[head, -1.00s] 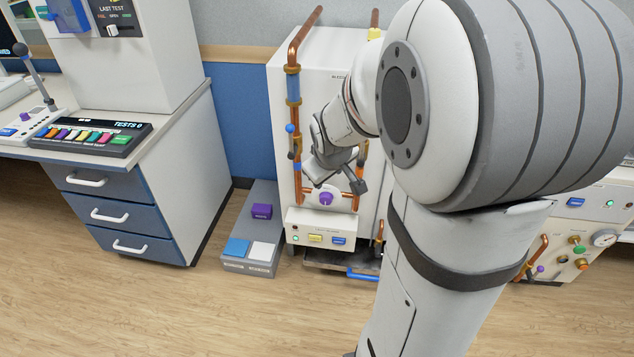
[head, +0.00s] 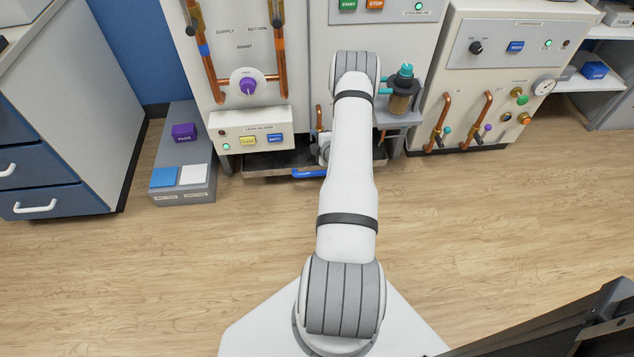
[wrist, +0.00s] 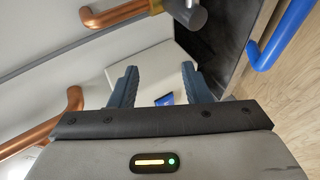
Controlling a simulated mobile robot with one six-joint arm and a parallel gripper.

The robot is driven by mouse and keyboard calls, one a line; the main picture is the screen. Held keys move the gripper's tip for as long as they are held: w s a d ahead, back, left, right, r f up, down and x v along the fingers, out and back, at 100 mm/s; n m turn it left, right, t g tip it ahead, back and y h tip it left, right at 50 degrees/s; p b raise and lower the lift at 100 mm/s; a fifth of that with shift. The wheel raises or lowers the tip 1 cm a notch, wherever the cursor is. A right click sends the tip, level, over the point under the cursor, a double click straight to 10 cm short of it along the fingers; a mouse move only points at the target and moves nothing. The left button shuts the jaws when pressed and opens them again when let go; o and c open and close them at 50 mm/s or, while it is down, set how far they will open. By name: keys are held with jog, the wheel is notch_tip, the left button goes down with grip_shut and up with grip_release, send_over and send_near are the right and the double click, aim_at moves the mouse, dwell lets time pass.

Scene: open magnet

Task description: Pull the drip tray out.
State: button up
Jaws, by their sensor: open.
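The drip tray (head: 262,162) is a dark, shallow tray low under the white cabinet, with a blue bar handle (head: 308,173) on its front. My arm hides its right end in the head view. In the wrist view the tray's dark inside (wrist: 228,28) is at the top, and the blue handle (wrist: 280,36) is at the upper right. My gripper (wrist: 160,76) is open and empty, with the handle apart from its fingers, off to their right. In the head view it is mostly hidden behind my forearm, close to the tray.
A copper pipe with a grey end (wrist: 188,14) lies just beyond my fingers. The white leak sensor box (head: 250,138) is above the tray. A grey stand (head: 185,160) with coloured blocks is at left. A bottle (head: 404,92) stands on a shelf at right. The floor in front is clear.

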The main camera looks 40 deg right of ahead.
aim_at(317, 173)
jog(key=s+a+f+n+t+b, duration=0.15)
jog(key=s+f, duration=0.25)
jog(key=f, duration=0.4)
jog(key=s+d+f+t+b, duration=0.1)
jog(key=s+f+b, duration=0.25)
jog(key=f, duration=0.55)
jog(key=b+x, duration=0.2)
jog(key=x, duration=0.4)
jog(key=shift+w+a+r, duration=0.1)
jog(key=shift+w, duration=0.3)
jog(key=shift+c, duration=0.2)
grip_shut()
